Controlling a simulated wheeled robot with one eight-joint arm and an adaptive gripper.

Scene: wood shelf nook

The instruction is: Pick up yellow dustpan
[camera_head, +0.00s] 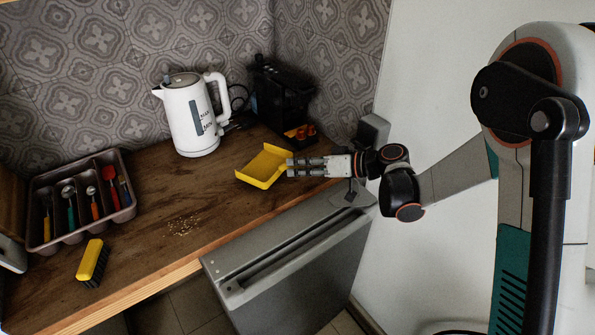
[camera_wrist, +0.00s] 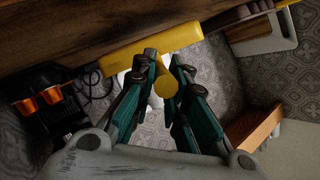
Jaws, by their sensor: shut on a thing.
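The yellow dustpan (camera_head: 262,165) is on or just above the wooden counter, right of the white kettle; I cannot tell whether it touches the wood. My gripper (camera_head: 290,167) reaches in from the right and is shut on the dustpan's handle. In the wrist view, the dustpan (camera_wrist: 140,56) shows as a long yellow edge, with the round yellow handle end (camera_wrist: 166,86) between the fingers of my gripper (camera_wrist: 164,62). Most of the handle is hidden by the fingers in the head view.
A white kettle (camera_head: 193,115) and a black coffee machine (camera_head: 279,95) stand behind the dustpan. A cutlery tray (camera_head: 128,210) and a yellow brush (camera_head: 92,260) are at the left. Crumbs (camera_head: 183,226) lie mid-counter. A grey appliance door (camera_head: 290,262) stands below the counter's front edge.

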